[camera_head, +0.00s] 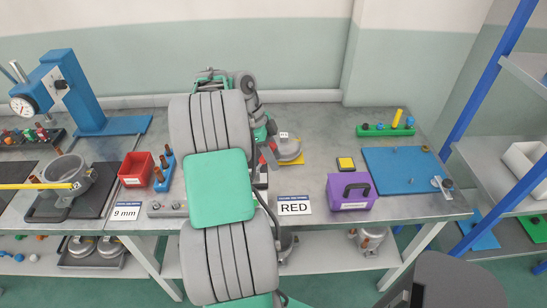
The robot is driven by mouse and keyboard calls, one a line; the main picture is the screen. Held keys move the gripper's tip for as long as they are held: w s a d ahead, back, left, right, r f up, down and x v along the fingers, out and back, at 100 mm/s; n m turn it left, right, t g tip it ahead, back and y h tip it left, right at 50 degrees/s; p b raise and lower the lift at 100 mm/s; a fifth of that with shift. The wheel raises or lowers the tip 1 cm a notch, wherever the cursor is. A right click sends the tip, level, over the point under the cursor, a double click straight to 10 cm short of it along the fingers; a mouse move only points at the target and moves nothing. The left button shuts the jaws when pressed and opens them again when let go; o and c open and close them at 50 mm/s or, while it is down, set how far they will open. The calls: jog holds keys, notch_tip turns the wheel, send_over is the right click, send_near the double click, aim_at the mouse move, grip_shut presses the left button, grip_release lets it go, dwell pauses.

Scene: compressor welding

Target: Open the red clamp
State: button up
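A small red part (269,155), which looks like the red clamp, shows just right of my arm in the head view. It stands beside a grey round housing (290,149) on the bench. Most of the clamp is hidden behind my arm, so I cannot tell whether it is open or closed. My wrist comes down beside it, and my gripper (264,142) is close to the red part. Its fingers are mostly hidden or too small to make out. I cannot tell whether it touches the clamp. A sign reading RED (294,205) is at the bench's front edge.
Right of the clamp are a purple toolbox (351,191), a yellow-topped block (345,163), a blue board (405,190) and a green holder (385,130). Left are a red bin (136,170), a blue holder (164,173) and a blue press (75,90). Blue-framed shelving (490,75) stands right.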

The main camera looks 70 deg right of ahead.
grip_shut()
jog(key=shift+a, duration=0.1)
dwell(1.0)
